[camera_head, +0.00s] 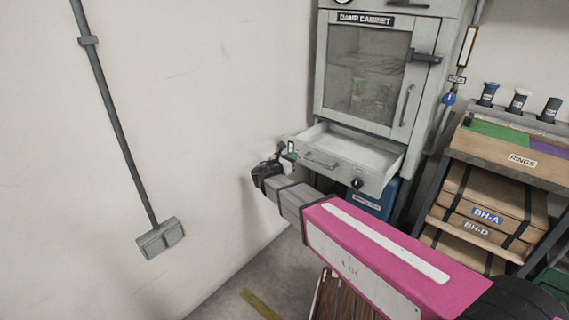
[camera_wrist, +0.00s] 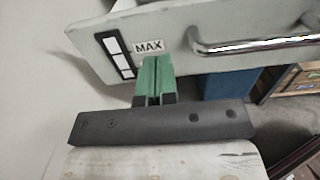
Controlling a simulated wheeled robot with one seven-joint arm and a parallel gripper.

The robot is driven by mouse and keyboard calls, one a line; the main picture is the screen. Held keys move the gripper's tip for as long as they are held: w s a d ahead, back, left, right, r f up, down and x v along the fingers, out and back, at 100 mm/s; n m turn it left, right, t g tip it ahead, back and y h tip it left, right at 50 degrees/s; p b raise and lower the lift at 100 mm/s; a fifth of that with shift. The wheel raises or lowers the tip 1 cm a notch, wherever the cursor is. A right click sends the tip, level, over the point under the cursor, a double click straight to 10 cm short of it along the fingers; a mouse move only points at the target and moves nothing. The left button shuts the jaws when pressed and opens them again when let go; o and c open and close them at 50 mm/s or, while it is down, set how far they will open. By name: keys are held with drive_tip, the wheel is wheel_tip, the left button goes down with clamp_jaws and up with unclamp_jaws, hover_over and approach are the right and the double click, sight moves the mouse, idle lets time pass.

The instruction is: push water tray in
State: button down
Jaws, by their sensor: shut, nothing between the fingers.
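The water tray (camera_head: 345,170) is a pale grey drawer under the damp cabinet (camera_head: 365,85), and it stands pulled out. Its front has a bar handle and a black knob. In the wrist view the tray front (camera_wrist: 182,60) shows a level gauge, a MAX label and the metal handle (camera_wrist: 255,44). My gripper (camera_head: 291,155) is at the left end of the tray front. In the wrist view my gripper's green fingertips (camera_wrist: 153,62) are together and empty, just below the MAX label, left of the handle. I cannot tell whether they touch the front.
The cabinet door above is closed. A white wall (camera_head: 200,120) runs close on the left. A blue container (camera_head: 378,200) stands under the tray. A rack with a RINGS box (camera_head: 522,160) and cartons (camera_head: 478,215) stands at the right.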

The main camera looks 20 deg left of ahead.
sight(302, 150)
drive_tip(key=shift+x, duration=2.3)
drive_tip(key=x, duration=2.4)
drive_tip(key=shift+r, duration=0.15)
drive_tip(key=shift+w, duration=0.1)
